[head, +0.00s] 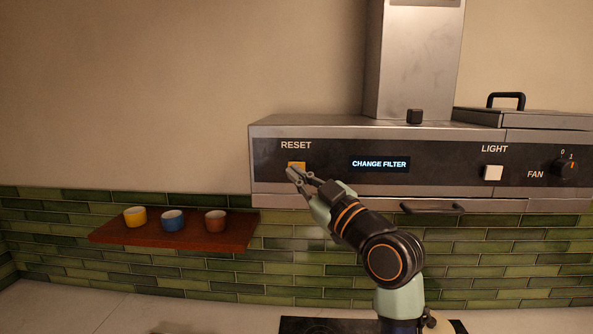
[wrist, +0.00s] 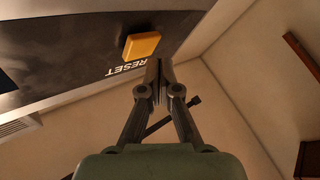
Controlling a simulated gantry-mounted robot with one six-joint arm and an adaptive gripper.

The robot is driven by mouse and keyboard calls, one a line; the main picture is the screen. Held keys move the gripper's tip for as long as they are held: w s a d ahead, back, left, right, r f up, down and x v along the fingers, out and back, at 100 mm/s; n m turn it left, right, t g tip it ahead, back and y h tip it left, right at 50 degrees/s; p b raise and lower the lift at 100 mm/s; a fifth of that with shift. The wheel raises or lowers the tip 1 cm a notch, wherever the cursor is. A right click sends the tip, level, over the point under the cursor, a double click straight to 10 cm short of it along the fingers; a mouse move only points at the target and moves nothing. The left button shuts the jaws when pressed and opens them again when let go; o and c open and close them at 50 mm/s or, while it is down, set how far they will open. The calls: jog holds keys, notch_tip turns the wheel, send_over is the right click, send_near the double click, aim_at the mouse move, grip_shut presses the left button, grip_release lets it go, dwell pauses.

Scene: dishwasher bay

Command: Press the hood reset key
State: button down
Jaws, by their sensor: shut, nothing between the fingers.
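The reset key is an orange-yellow square button (head: 298,165) below the word RESET at the left of the hood's dark front panel (head: 330,178). It also shows in the wrist view (wrist: 142,46), standing out from the panel. The panel's display (head: 380,163) reads CHANGE FILTER. My gripper (head: 292,173) is shut and empty. In the head view its tips overlap the lower left of the key. In the wrist view the fingertips (wrist: 159,66) appear just beside the key, with a small gap in the picture; I see no clear contact.
A white LIGHT key (head: 492,173) and a FAN knob (head: 565,168) sit farther right on the panel. A handle (head: 432,208) juts out under the hood. A red-brown shelf (head: 185,236) with three cups (head: 173,220) is at the lower left.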

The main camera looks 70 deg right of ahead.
jog(key=shift+w+d, duration=0.15)
jog(key=shift+d, duration=0.3)
jog(key=shift+w+d, duration=0.15)
jog(key=shift+d, duration=0.25)
dwell(0.7)
jog(key=shift+a, duration=0.1)
jog(key=shift+s+a+b, duration=0.3)
jog(key=shift+a, duration=0.4)
jog(key=shift+s+a, duration=0.3)
jog(key=shift+a, duration=0.5)
jog(key=shift+s+a, duration=0.25)
jog(key=shift+a, duration=0.5)
jog(key=shift+s+a, duration=0.3)
jog(key=shift+a, duration=0.5)
